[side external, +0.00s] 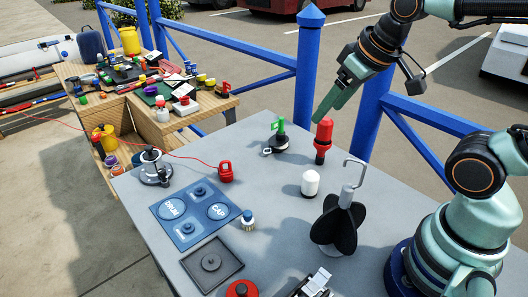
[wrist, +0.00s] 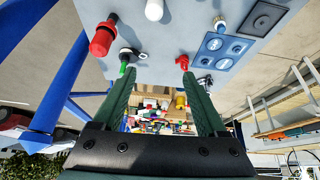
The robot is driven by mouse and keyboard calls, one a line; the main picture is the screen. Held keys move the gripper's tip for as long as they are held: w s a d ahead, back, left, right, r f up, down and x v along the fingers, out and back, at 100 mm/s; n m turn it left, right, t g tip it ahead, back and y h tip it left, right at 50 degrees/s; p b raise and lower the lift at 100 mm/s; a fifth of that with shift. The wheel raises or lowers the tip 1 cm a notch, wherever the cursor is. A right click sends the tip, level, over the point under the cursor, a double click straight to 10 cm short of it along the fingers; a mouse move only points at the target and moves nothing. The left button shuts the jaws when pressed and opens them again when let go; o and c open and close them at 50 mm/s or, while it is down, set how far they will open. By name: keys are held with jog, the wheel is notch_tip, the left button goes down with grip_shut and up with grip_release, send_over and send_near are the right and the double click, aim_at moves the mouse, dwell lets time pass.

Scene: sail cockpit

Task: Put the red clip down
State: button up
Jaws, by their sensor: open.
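The red clip (side external: 226,171) rests on the grey table near its far left edge, with a thin red line running from it to the left. It also shows in the wrist view (wrist: 182,62), just beyond the tip of the right finger in the picture. My gripper (side external: 328,112) is open and empty, raised above the table's far right side. It is well to the right of the clip and apart from it. In the wrist view both green fingers of my gripper (wrist: 158,73) are spread, with nothing between them.
A red cylinder (side external: 323,138) and a green-topped fitting (side external: 281,139) stand below my gripper. A white cylinder (side external: 311,184) and a black finned object (side external: 336,226) stand nearer. A winch (side external: 153,168), blue mat (side external: 168,232) and dark tray (side external: 211,262) occupy the left. Blue posts (side external: 310,60) rise behind.

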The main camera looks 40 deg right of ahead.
jog(key=shift+s+d+f, duration=0.1)
jog(key=shift+s+f, duration=0.05)
jog(key=shift+s, duration=0.15)
jog(key=shift+s+f, duration=0.1)
jog(key=shift+c, duration=0.9)
jog(key=c, duration=0.6)
jog(key=shift+w, duration=0.35)
grip_shut()
jog(key=n+g, duration=0.2)
jog(key=g, duration=0.3)
send_over(236, 183)
jog(key=s, duration=0.4)
notch_tip(236, 183, down, 15)
jog(key=f, duration=0.9)
jog(key=shift+d+f, duration=0.25)
jog(key=shift+d, duration=0.15)
jog(key=shift+w+a+r, duration=0.1)
jog(key=shift+w+a, duration=0.15)
jog(key=shift+w, duration=0.8)
jog(key=shift+w+a, duration=0.15)
jog(key=shift+w, duration=0.8)
